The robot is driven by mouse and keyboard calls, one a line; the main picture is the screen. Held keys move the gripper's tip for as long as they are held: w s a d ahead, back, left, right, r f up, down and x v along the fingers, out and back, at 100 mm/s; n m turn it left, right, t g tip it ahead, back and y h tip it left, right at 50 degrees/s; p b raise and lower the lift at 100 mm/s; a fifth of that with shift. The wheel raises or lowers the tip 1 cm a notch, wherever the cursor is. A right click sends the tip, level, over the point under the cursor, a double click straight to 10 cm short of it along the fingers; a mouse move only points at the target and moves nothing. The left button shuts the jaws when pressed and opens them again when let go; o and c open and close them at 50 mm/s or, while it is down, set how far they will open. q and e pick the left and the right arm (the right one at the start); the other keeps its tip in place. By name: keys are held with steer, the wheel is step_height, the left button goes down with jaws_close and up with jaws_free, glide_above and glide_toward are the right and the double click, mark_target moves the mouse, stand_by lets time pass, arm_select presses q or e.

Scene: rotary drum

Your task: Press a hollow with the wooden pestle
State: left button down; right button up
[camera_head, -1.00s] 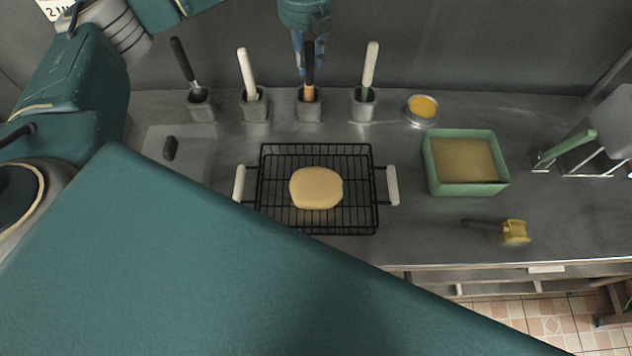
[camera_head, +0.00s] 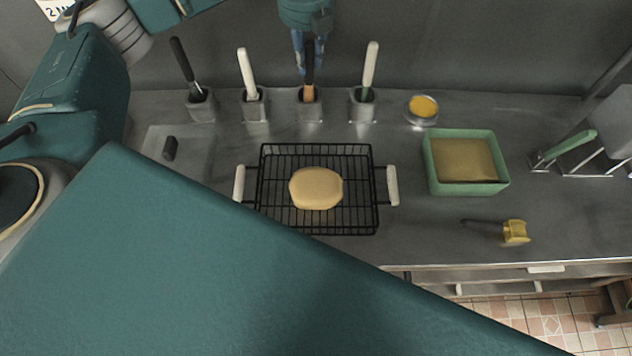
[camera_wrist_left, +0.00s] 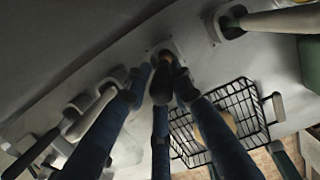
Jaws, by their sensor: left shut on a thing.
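The wooden pestle (camera_head: 309,94), with a black handle and a light wooden lower part, stands upright in a grey holder (camera_head: 309,112) at the back of the counter. My left gripper (camera_head: 309,62) points down from above and is shut on its black handle; in the left wrist view the blue fingers (camera_wrist_left: 160,90) surround the dark handle (camera_wrist_left: 162,82). The pestle's lower end is hidden in the holder. A round, pale piece of dough (camera_head: 316,188) lies on a black wire rack (camera_head: 275,215) in front of the holders. My right gripper is not in view.
Other holders flank the pestle, with a black-handled tool (camera_head: 181,62) and white-handled tools (camera_head: 246,68) (camera_head: 370,62). To the right are a small bowl (camera_head: 421,116), a green tray (camera_head: 500,186), a yellow-headed mallet (camera_head: 514,232) and a green-handled tool (camera_head: 570,145). My teal arm covers the lower left.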

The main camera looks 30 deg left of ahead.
mark_target(307, 41)
arm_select(q)
steer(key=shift+r+p, duration=1.05)
steer(key=shift+r, duration=1.35)
steer(key=shift+r+p, duration=0.1)
steer(key=shift+p, duration=0.2)
steer(key=shift+r+p, duration=1.25)
steer(key=shift+r, duration=1.05)
steer(key=shift+f, duration=0.1)
